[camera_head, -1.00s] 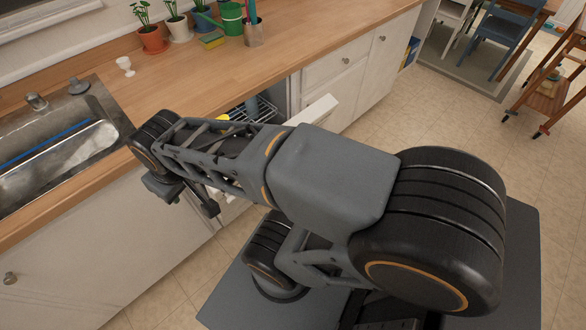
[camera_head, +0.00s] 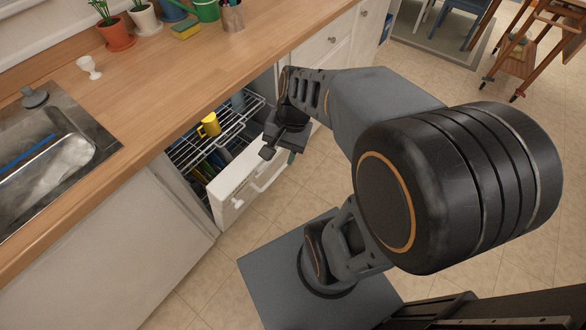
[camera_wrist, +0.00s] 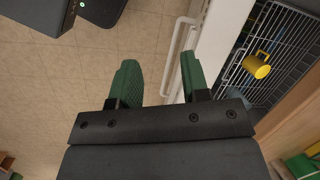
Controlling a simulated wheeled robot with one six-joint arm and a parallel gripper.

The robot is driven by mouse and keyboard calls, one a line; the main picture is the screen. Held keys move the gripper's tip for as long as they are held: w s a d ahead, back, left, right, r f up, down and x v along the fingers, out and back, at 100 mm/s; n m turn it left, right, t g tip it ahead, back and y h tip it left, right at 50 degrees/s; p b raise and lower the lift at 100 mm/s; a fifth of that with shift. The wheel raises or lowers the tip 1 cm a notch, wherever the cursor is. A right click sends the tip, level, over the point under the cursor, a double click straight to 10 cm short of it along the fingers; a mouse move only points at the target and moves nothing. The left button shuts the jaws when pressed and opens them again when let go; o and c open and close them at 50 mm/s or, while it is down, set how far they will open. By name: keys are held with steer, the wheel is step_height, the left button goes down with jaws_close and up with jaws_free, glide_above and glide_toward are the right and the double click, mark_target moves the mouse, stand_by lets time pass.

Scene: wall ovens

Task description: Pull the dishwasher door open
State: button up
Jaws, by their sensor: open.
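The dishwasher door (camera_head: 236,190) is white and stands partly open, tilted out from under the counter. Its white bar handle (camera_head: 268,178) is on the outer face. Behind the door, the wire rack (camera_head: 178,152) shows, with a yellow mug (camera_head: 209,125) in it. My gripper (camera_wrist: 158,75) is open, with two green fingers. In the wrist view the handle (camera_wrist: 176,50) appears between the fingers, nearer the right one; I cannot tell whether it lies at fingertip depth. In the head view my gripper (camera_head: 284,157) is by the door's outer side, mostly hidden by its dark body.
The wooden counter (camera_head: 190,80) runs above the dishwasher, with a sink (camera_head: 60,150) at left and potted plants (camera_head: 116,32) behind. A white cabinet (camera_head: 325,45) is beyond my arm. The tiled floor (camera_head: 215,265) in front is clear near the door.

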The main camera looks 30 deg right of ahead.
step_height(320, 180, down, 12)
steer(key=w+d+m+g+y+b, duration=0.1)
steer(key=w+d+m+y+b, duration=0.1)
steer(key=m+y+b, duration=0.55)
steer(key=m+t+y+b, duration=0.3)
steer(key=m+t+b, duration=0.95)
steer(key=m, duration=1.55)
glide_toward(285, 163)
steer(key=shift+t, duration=0.85)
steer(key=x, duration=0.3)
steer(key=f+x, duration=0.1)
steer(key=x, duration=0.5)
steer(key=shift+w+a+f, duration=0.15)
steer(key=shift+a+f, duration=0.2)
steer(key=shift+a, duration=0.1)
steer(key=shift+c, duration=0.2)
jaws_close()
